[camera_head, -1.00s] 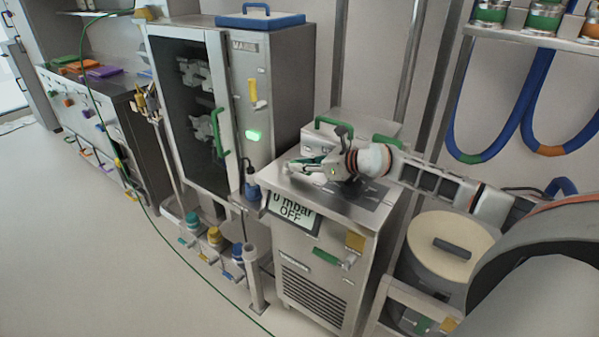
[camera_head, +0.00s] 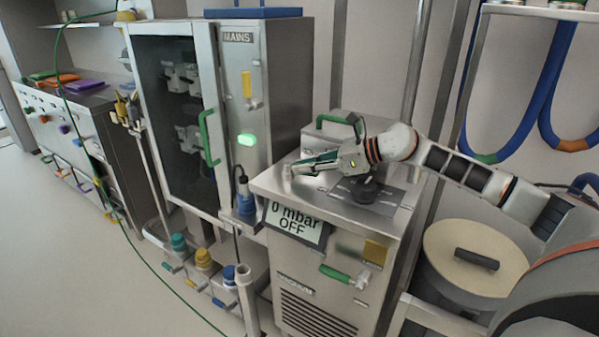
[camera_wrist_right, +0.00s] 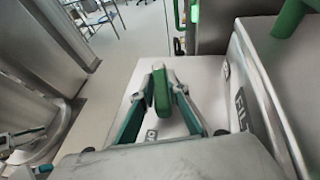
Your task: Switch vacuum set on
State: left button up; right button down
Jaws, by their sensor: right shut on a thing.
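The vacuum set is a steel cabinet (camera_head: 330,257) at the centre right of the head view. Its tilted display (camera_head: 296,222) reads "0 mbar OFF". My right gripper (camera_head: 302,166) is low over the left part of its top. In the right wrist view, my right gripper (camera_wrist_right: 166,76) is shut on an upright green lever (camera_wrist_right: 161,92), with one finger on each side. Lettering on the top beside the lever is partly covered by the fingers. My left gripper is in neither view.
A tall cabinet (camera_head: 255,95) marked MAINS with a lit green lamp (camera_head: 247,139) stands to the left. A green handle (camera_head: 338,121) stands behind the gripper. A round beige lid (camera_head: 475,258) is at the right. Open floor (camera_head: 75,265) lies at the left.

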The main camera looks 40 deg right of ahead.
jog(key=shift+w+d+r, duration=0.15)
jog(key=shift+d+r, duration=0.05)
jog(key=shift+r, duration=0.2)
jog(key=c, duration=2)
grip_release()
jog(key=shift+o, duration=0.2)
jog(key=shift+a+f, duration=0.1)
jog(key=shift+f, duration=0.1)
notch_tip(320, 180, up, 10)
